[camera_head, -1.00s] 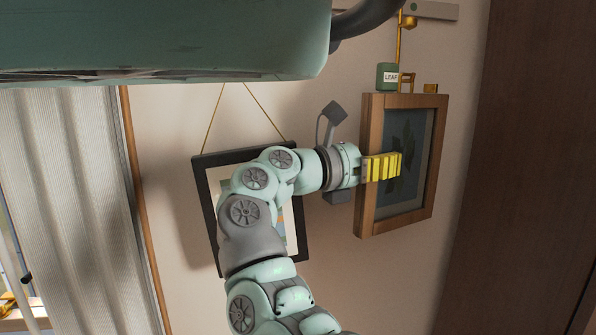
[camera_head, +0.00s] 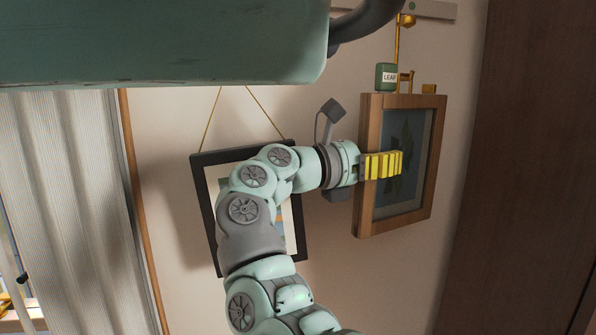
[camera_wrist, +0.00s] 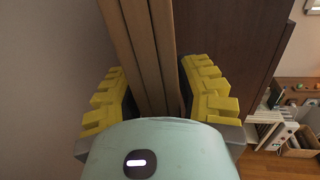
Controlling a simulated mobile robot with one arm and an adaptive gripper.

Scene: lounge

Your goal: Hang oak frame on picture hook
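The oak frame (camera_head: 367,170) is a brown wooden frame with a dark leaf picture, upright close to the wall at the right in the head view. My gripper (camera_head: 383,165) has its yellow fingers at the frame's left side bar. In the wrist view, my gripper (camera_wrist: 160,105) is shut on the oak frame (camera_wrist: 150,50), with one finger on each side. The picture hook (camera_head: 401,45) is a brass rod coming down from a wall rail. A brass loop (camera_head: 406,76) stands on the frame's top, close to the rod's lower end. I cannot tell whether they are engaged.
A green block marked LEAF (camera_head: 386,82) is just above the frame's top left. A black-framed picture (camera_head: 206,200) hangs by a cord behind my arm. A pale curtain (camera_head: 70,200) is at the left, a dark wood panel (camera_head: 525,150) at the right. The wrist view shows low shelves (camera_wrist: 285,125).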

